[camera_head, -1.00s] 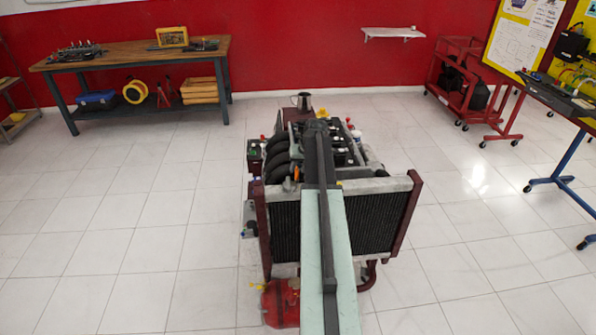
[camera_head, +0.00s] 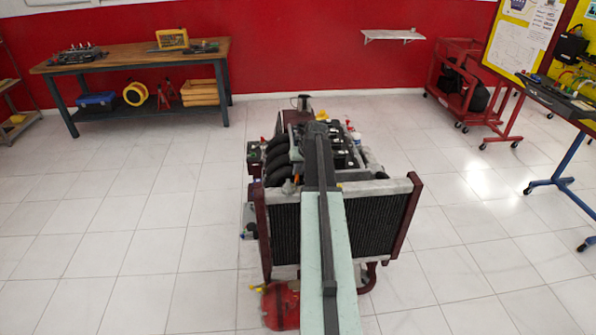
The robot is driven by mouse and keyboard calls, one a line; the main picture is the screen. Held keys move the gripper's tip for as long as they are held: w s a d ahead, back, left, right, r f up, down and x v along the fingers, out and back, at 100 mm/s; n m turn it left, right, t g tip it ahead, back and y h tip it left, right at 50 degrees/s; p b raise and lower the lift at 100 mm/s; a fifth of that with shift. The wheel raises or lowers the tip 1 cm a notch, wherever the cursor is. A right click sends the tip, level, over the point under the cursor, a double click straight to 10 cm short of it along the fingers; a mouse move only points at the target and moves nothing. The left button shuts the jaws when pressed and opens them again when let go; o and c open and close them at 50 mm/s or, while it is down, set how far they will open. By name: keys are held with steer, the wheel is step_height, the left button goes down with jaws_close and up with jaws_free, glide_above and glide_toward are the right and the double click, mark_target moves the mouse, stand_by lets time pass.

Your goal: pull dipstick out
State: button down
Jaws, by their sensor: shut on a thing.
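The engine trainer (camera_head: 378,222) stands on the floor in the middle of the picture, with its radiator facing me. My arm reaches over the radiator to the top of the engine. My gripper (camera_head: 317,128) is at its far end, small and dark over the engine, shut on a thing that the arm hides. I cannot make out the dipstick for certain. A small orange spot (camera_head: 296,179) shows just left of my arm behind the radiator.
Black curved hoses (camera_head: 275,160) lie close left of my arm. A red part (camera_head: 281,304) sits low in front of the trainer. A workbench (camera_head: 128,62) stands back left, a red cart (camera_head: 465,78) back right. Floor on both sides is clear.

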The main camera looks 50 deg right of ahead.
steer(key=shift+r, duration=0.1)
stand_by(0.6)
step_height(320, 180, up, 9)
steer(key=p, duration=0.8)
steer(key=shift+p, duration=0.4)
steer(key=shift+f, duration=0.2)
steer(key=c, duration=1.5)
jaws_free()
steer(key=p+v, duration=0.7)
steer(key=v, duration=0.1)
steer(key=shift+f, duration=0.1)
